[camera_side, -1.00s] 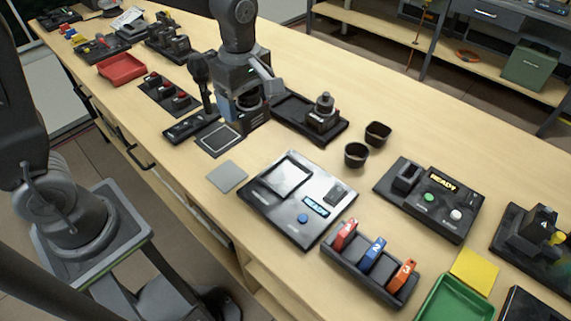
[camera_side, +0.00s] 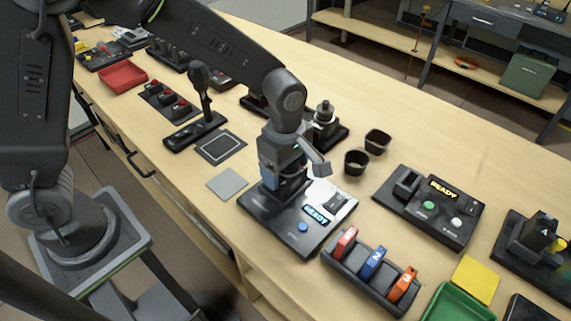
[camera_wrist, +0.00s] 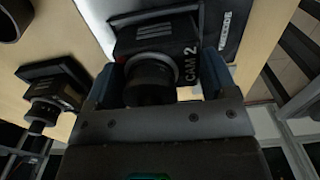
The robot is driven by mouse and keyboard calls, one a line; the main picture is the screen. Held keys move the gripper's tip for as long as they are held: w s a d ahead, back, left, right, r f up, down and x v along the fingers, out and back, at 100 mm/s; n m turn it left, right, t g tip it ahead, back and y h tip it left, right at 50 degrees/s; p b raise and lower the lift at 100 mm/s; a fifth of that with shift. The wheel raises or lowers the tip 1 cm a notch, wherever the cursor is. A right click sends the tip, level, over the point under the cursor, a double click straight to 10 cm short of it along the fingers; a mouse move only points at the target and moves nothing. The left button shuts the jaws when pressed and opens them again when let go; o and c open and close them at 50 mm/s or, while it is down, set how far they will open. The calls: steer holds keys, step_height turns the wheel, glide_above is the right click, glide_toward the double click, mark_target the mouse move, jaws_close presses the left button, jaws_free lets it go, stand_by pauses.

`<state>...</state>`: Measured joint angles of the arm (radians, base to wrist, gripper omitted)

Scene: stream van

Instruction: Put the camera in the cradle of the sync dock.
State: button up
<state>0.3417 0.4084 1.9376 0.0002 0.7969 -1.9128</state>
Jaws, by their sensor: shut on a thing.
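My gripper (camera_side: 286,178) is shut on a black camera marked CAM 2 (camera_wrist: 155,36), with one finger on each side of its round lens part. In the wrist view the gripper (camera_wrist: 162,78) fills the middle. In the side view the held camera is mostly hidden by the gripper. The gripper is over the far left part of the silver-topped dock (camera_side: 300,236), which has a lit READY display and a blue button. The recessed square in that part is covered. I cannot tell whether the camera touches the dock.
Another camera (camera_side: 325,113) stands on a black base behind the gripper, near two dark cups (camera_side: 356,162). A rack of numbered cards (camera_side: 372,262) stands in front. A black box with a READY sign (camera_side: 430,205) is at right. A grey square (camera_side: 227,183) lies left.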

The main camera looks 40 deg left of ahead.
steer(key=shift+f, duration=0.1)
steer(key=o, duration=1.2)
step_height(320, 180, up, 12)
steer(key=shift+r, duration=0.2)
steer(key=shift+s+a+r+m+t, duration=0.7)
steer(key=shift+s+a+m+t, duration=0.25)
steer(key=shift+s+a+m, duration=1.6)
steer(key=shift+s+a+r+m+t, duration=0.85)
steer(key=shift+s+a+m, duration=1)
steer(key=shift+s+m, duration=1.25)
steer(key=shift+s+a+r+m+t, duration=0.6)
steer(key=shift+s+a+m+t, duration=0.4)
steer(key=shift+s+a+m, duration=1.8)
steer(key=shift+w+d+m, duration=0.5)
steer(key=shift+d+m, duration=0.05)
steer(key=shift+d, duration=0.1)
